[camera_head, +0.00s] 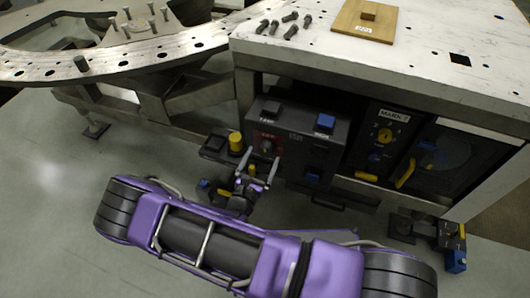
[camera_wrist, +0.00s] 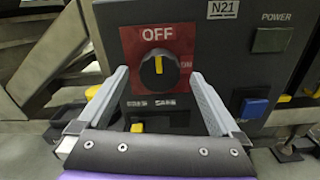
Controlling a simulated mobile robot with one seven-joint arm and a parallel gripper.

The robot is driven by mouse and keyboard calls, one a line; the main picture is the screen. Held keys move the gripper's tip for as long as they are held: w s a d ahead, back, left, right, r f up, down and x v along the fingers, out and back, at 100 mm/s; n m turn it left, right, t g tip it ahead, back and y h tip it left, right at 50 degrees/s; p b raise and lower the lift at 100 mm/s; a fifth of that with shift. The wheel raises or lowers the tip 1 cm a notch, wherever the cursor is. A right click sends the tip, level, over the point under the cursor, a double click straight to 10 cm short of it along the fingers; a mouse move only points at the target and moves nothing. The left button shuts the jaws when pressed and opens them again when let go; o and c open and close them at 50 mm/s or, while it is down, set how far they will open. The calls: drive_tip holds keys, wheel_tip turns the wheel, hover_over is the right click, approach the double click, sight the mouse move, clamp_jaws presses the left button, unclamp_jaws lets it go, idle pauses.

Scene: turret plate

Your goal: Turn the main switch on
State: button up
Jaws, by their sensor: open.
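The main switch (camera_wrist: 159,70) is a round black knob with a yellow pointer mark on a red plate (camera_wrist: 132,42) labelled OFF. Its yellow mark points up toward the OFF label. In the head view the switch (camera_head: 267,147) sits on the front of a dark control box (camera_head: 309,138). My gripper (camera_wrist: 160,82) is open, with one finger to each side of the knob in the wrist view. In the head view my gripper (camera_head: 260,165) is just in front of and slightly below the switch. Contact with the knob cannot be told.
A blue button (camera_wrist: 254,108) and a grey POWER button (camera_wrist: 271,40) are right of the switch. A yellow button (camera_head: 235,141) stands left of the box. Several bolts (camera_head: 291,30) and a wooden board (camera_head: 364,20) lie on the white tabletop (camera_head: 440,65). A round turret plate (camera_head: 130,60) is at left.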

sight(265, 152)
drive_tip(key=shift+x, duration=1.55)
drive_tip(key=shift+c, duration=0.2)
drive_tip(key=c, duration=1.3)
